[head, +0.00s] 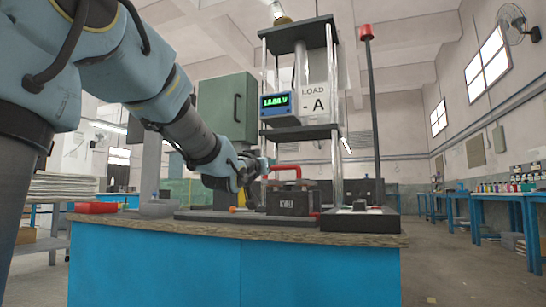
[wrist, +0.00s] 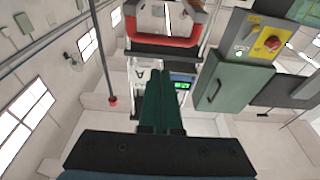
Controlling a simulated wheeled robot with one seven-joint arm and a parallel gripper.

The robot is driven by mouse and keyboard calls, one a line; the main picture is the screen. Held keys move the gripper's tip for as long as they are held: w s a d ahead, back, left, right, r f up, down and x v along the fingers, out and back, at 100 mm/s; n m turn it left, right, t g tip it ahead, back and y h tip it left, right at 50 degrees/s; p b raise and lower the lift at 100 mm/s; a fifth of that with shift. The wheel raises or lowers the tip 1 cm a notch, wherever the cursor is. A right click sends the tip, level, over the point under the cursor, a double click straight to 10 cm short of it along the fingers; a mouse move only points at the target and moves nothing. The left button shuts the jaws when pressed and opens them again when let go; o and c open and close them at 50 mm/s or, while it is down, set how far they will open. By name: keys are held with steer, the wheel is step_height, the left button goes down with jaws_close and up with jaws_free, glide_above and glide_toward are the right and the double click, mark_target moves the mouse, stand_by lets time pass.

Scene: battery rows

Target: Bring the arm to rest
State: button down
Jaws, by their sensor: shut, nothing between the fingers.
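My arm reaches from the upper left down over the blue bench. My gripper (head: 262,165) is at its end, just left of the red handle (head: 284,168) over a dark battery-like box (head: 293,202). In the wrist view my gripper's two dark green fingers (wrist: 168,72) lie side by side, shut, with nothing seen between them. The red handle (wrist: 165,40) appears beyond the fingertips in that view. I cannot tell whether the fingers touch it.
The tester frame marked LOAD A (head: 318,100), with a green-lit meter (head: 280,103), rises behind the box. A red-topped post (head: 372,110) stands right of it. A green cabinet (head: 226,108) is behind the arm.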

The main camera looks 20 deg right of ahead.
steer(key=shift+s+a+f, duration=0.3)
steer(key=shift+s+a, duration=0.05)
stand_by(0.3)
